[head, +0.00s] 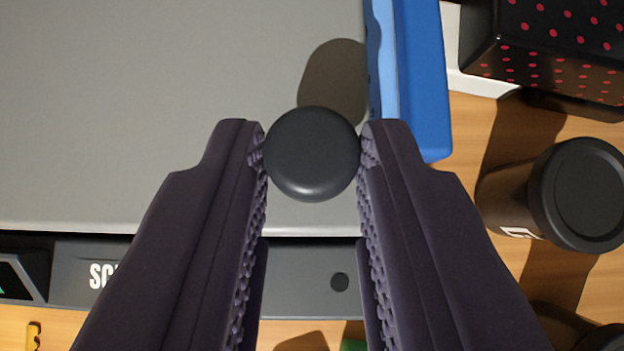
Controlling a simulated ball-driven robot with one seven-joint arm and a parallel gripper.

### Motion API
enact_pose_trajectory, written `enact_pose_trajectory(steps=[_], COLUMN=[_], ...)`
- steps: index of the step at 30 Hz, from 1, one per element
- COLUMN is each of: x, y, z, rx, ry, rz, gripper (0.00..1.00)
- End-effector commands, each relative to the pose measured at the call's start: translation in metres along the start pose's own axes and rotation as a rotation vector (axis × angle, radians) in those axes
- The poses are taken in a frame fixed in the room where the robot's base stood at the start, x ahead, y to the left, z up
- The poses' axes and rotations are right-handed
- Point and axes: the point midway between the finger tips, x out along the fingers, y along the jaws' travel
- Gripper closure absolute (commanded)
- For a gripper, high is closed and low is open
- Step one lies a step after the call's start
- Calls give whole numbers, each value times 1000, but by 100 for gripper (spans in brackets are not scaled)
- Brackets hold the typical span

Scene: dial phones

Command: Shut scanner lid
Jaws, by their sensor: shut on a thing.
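The scanner's large grey lid (150,110) fills the upper left of the head view. It looks flat, with a thin dark line between its front edge and the dark grey front panel (300,275). Part of a white label shows on the panel, with a small round dot further right. My gripper (312,150) is over the lid's front right corner, its two dark fingers shut on a round black knob (312,152). The knob casts a shadow on the lid. Its underside is hidden, so I cannot tell how it joins the lid.
A blue object (425,80) stands along the lid's right edge. A black box with red dots (550,40) is at the upper right. A black round-topped container (588,193) stands on the wooden table (465,140). A small yellow piece (33,337) is at the lower left.

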Motion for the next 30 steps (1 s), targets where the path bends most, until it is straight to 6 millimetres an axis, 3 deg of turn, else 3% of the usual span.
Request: enact_pose_trajectory(steps=[14,15,18,26,30], x=[2,2,2,2,-11], y=[0,0,0,0,0], z=[8,8,6,5,3], rx=[0,0,0,0,0], ry=[-12,-12,-9,-5,-5], rz=[0,0,0,0,0], gripper=[100,71,49,49,49])
